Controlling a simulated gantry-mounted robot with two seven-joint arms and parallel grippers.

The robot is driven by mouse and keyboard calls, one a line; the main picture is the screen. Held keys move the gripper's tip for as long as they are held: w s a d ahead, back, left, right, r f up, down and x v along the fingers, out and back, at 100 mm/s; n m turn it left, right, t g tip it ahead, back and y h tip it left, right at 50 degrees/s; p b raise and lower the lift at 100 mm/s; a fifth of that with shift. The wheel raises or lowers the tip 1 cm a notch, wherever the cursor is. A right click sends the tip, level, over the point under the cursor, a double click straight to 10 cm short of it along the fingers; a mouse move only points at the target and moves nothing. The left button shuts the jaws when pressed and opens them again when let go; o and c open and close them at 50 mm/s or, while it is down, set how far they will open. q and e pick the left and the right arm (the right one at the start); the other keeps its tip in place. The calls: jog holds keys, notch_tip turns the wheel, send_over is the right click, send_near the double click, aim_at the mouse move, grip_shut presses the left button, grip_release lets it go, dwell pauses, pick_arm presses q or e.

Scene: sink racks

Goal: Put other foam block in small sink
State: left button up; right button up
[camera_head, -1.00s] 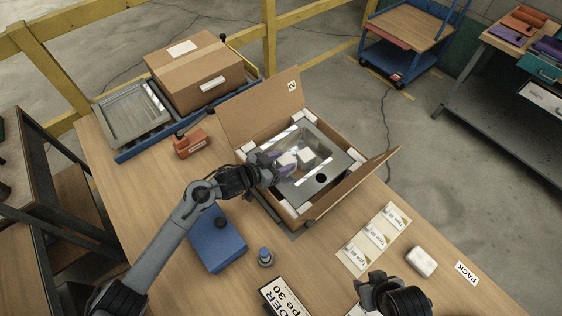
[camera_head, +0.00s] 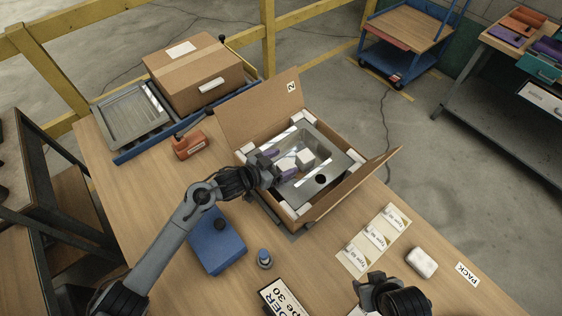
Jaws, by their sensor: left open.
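The small sink (camera_head: 335,166) is a grey metal basin inside an open cardboard box, with a dark round drain hole. Two white foam blocks lie in it side by side, one at left (camera_head: 287,164) and one at right (camera_head: 305,157). My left gripper (camera_head: 279,167) is over the sink's left side, its purple-tipped fingers open just left of the left block. Whether a finger touches that block I cannot tell. Another white foam block (camera_head: 422,262) lies on the table at right. My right gripper (camera_head: 372,290) is at the bottom edge, its fingers hard to make out.
The cardboard box (camera_head: 247,112) has raised flaps and white corner pads. Around it on the table (camera_head: 150,190) are a blue case (camera_head: 216,242), an orange container (camera_head: 188,145), a small blue-capped bottle (camera_head: 264,259) and a label sheet (camera_head: 374,240). A closed carton (camera_head: 195,72) stands at back left.

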pick_arm(q)
jog(key=shift+s+a+f, duration=0.2)
jog(key=shift+f, duration=0.55)
jog(key=shift+r, duration=0.15)
pick_arm(e)
jog(key=shift+d, duration=0.1)
pick_arm(q)
jog(key=r+p+v, duration=0.1)
jog(key=p+v, duration=0.1)
jog(key=v, duration=0.6)
jog(key=shift+d+r, duration=0.3)
pick_arm(e)
jog(key=shift+v, duration=0.95)
pick_arm(q)
jog(key=shift+w, duration=0.2)
pick_arm(e)
jog(key=shift+w, duration=0.2)
